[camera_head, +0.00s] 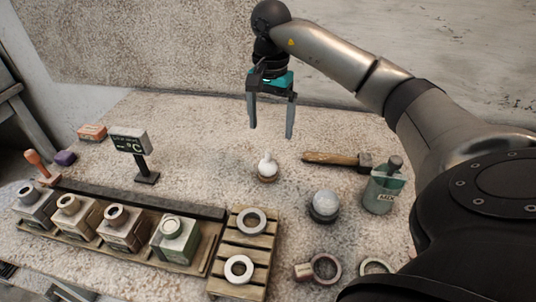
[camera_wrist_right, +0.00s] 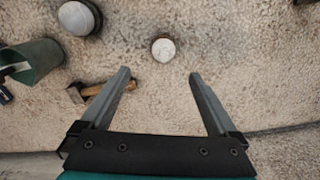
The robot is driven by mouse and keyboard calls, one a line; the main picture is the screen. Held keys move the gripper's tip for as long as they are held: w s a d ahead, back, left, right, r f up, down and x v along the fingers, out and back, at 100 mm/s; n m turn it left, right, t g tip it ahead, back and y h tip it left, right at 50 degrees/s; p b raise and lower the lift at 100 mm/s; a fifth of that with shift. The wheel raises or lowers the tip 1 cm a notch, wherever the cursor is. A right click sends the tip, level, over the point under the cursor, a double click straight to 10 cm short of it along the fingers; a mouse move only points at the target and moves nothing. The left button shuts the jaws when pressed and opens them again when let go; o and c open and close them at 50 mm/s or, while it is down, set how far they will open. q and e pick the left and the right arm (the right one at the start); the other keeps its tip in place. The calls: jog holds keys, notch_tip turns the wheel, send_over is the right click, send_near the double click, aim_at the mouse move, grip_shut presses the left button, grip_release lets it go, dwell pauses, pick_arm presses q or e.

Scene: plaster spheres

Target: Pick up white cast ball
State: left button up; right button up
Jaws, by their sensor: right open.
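My right gripper (camera_head: 271,132) is open, empty and pointing down, above and behind the small white ball. In the wrist view the small ball lies just beyond the fingertips (camera_wrist_right: 159,73), between their lines. My left gripper is not in view.
A small sign (camera_head: 130,142) stands left. Front left are several square jars and a slatted pallet (camera_head: 241,261) with rings. Clear tabletop surrounds the small ball.

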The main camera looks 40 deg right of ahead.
aim_at(268, 160)
notch_tip(268, 160, down, 7)
jog(key=shift+r+b, duration=0.15)
jog(key=shift+b, duration=0.35)
jog(key=f, duration=0.3)
jog(key=f+b, duration=0.1)
jog(key=f, duration=0.1)
jog(key=shift+w+a+f, duration=0.1)
jog(key=shift+w+f, duration=0.05)
jog(key=shift+w, duration=0.2)
jog(key=shift+f, duration=0.2)
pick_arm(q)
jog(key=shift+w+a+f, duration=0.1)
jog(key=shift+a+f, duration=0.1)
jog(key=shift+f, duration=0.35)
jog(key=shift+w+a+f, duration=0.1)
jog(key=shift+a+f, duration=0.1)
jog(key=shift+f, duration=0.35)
pick_arm(e)
jog(key=shift+c, duration=0.2)
jog(key=c, duration=1.2)
jog(key=shift+c, duration=1.2)
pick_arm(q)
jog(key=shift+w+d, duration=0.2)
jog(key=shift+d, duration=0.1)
